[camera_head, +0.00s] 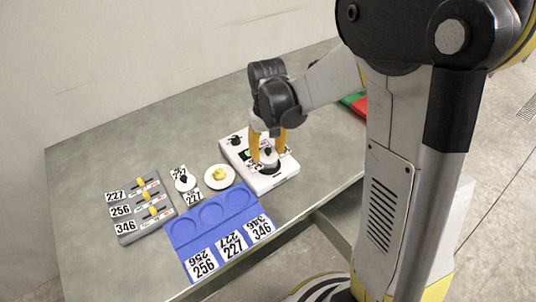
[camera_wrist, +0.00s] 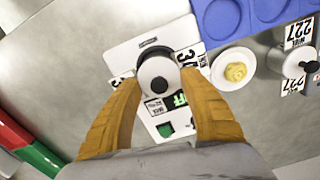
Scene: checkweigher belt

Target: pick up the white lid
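A round white lid (camera_wrist: 158,76) with a dark knob is over the black pan of a white scale (camera_head: 275,180); in the head view the lid (camera_head: 268,158) is partly hidden by my fingers. My gripper (camera_head: 268,148) points down over it, its two orange fingers apart on either side of the lid. The wrist view shows the fingertips (camera_wrist: 160,84) close to the lid's edges; I cannot tell whether they touch it. Another white round piece with a black knob (camera_head: 184,180) stands on the table by a 227 card, and also shows in the wrist view (camera_wrist: 294,64).
A white plate (camera_head: 211,184) with yellow food stands left of the scale. A blue tray (camera_head: 180,228) with round recesses lies in front. A grey board (camera_head: 139,228) with numbered cards and yellow sliders is at the left. Red and green blocks (camera_wrist: 12,130) lie beyond the scale.

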